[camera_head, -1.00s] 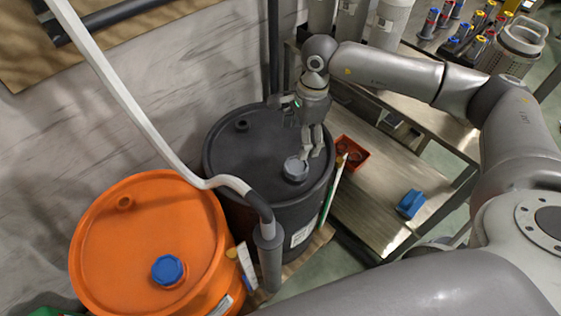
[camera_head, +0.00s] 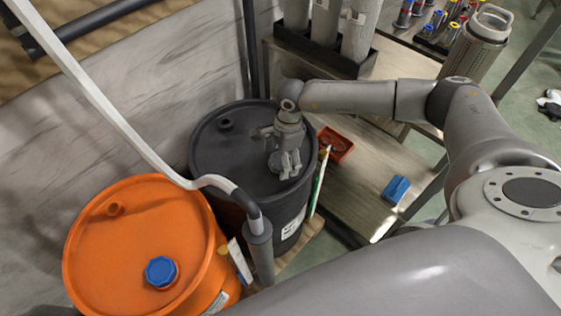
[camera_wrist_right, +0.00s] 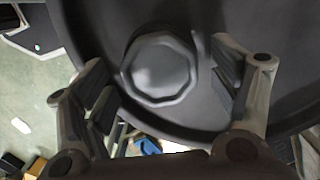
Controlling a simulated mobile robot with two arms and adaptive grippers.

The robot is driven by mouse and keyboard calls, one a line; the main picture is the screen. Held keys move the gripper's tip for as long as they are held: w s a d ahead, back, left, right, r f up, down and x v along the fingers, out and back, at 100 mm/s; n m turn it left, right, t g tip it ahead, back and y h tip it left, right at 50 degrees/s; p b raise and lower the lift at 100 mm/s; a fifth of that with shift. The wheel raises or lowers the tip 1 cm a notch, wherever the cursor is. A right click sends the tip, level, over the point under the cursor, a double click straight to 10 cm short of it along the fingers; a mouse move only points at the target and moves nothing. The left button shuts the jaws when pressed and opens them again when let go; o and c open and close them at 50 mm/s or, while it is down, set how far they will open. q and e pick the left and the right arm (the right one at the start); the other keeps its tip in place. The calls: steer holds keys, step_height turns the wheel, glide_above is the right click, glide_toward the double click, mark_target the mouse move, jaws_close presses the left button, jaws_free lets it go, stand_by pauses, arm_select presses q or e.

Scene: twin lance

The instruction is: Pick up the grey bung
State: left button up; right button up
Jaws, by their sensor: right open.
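The grey bung (camera_wrist_right: 160,66) sits in the top of the black drum (camera_head: 213,143), near its rim. In the right wrist view it is a faceted grey cap between my fingers. My right gripper (camera_head: 285,169) is open over it, and in the right wrist view the gripper (camera_wrist_right: 168,88) has one finger on each side of the bung, with gaps visible. In the head view the gripper mostly hides the bung. I cannot tell how high the fingertips are above the lid. My left gripper is not in view.
An orange drum (camera_head: 120,235) with a blue cap (camera_head: 161,271) stands at the left. A white and grey pipe (camera_head: 110,110) crosses above it. A red tray (camera_head: 335,145) and a blue object (camera_head: 396,190) lie on the bench (camera_head: 365,195) at the right.

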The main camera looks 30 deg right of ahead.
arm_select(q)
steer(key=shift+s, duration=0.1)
arm_select(e)
steer(key=shift+c, duration=0.4)
steer(key=c, duration=0.9)
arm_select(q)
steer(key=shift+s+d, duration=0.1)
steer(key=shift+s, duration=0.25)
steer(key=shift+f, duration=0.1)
arm_select(e)
steer(key=shift+r, duration=0.15)
